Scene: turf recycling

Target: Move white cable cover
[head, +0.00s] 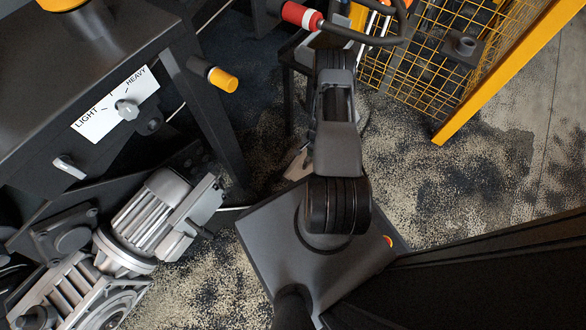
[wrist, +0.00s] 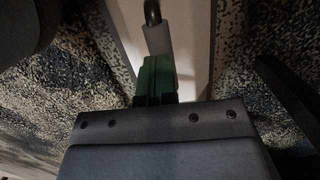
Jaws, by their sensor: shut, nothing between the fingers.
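The white cable cover (wrist: 192,45) appears in the wrist view as a long pale strip running away over the speckled floor. My gripper (wrist: 157,72) shows its green fingers above it, shut with nothing between them. I cannot tell whether the fingertips touch the strip. A grey bar with a dark rounded end (wrist: 155,28) lies just beyond the fingertips. In the head view my arm hides the gripper. Only a small pale piece (head: 297,163) shows left of the arm, perhaps part of the cover.
A dark machine with a LIGHT/HEAVY dial (head: 126,110) stands at left, with a grey motor (head: 150,215) below it. A yellow mesh guard (head: 430,50) stands at upper right. A red-and-white handle (head: 302,16) is close to my arm. Speckled floor (head: 425,190) is open at right.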

